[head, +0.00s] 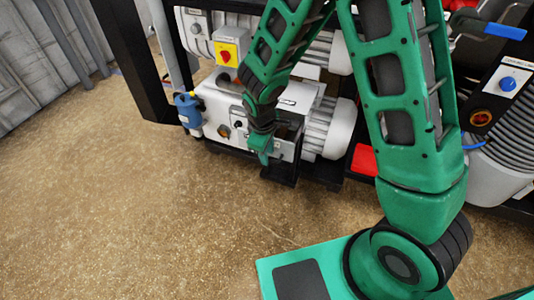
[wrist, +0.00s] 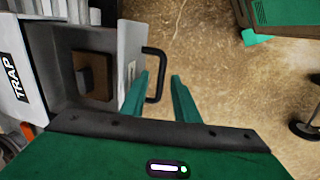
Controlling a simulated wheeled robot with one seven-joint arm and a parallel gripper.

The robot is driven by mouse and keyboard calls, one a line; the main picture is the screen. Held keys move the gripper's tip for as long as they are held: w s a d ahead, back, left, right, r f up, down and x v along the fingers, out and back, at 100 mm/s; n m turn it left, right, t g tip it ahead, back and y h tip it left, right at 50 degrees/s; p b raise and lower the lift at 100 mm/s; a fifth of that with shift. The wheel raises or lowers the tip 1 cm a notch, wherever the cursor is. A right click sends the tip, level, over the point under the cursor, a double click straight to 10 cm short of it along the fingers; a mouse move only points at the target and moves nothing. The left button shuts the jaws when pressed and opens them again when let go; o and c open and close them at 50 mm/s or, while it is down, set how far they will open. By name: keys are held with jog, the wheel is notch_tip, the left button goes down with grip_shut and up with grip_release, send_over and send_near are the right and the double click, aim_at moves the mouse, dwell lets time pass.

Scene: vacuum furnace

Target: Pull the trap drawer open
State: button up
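The trap drawer (wrist: 68,62) shows in the wrist view as an open-topped grey box with a brown block inside, beside a white housing labelled TRAP (wrist: 17,75). It appears to stand out from the housing. Its black bar handle (wrist: 158,72) is on the right side of the drawer front. My gripper (wrist: 158,88) has its two green fingers apart, one on each side of the handle bar in this view; contact cannot be made out. In the head view my gripper (head: 263,156) points down at the front of the white pump unit, and my arm partly hides the drawer.
A blue canister (head: 188,110) stands left of the drawer, and a ribbed motor (head: 329,128) is to its right. Black frame posts (head: 135,55) and a red block (head: 364,160) are nearby. The brown floor (head: 130,220) in front is clear.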

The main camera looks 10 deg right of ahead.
notch_tip(320, 180, up, 10)
jog(key=s+a, duration=0.1)
jog(key=shift+s, duration=0.2)
dwell(0.5)
jog(key=s+d+r+m+g, duration=0.1)
jog(key=s+d+r+m, duration=0.35)
jog(key=d, duration=0.55)
jog(key=s+d+r+m, duration=0.4)
jog(key=d+r, duration=0.1)
jog(key=d, duration=0.5)
jog(key=s+d+r+m, duration=0.2)
jog(key=s+d+m, duration=0.1)
jog(key=s, duration=0.5)
jog(key=s+d+r+m+y, duration=0.1)
jog(key=s+d+m, duration=0.3)
jog(key=s, duration=0.5)
jog(key=shift+r+m+g, duration=0.3)
jog(key=shift+r+m, duration=0.2)
jog(key=shift+m, duration=0.25)
jog(key=shift+d, duration=0.1)
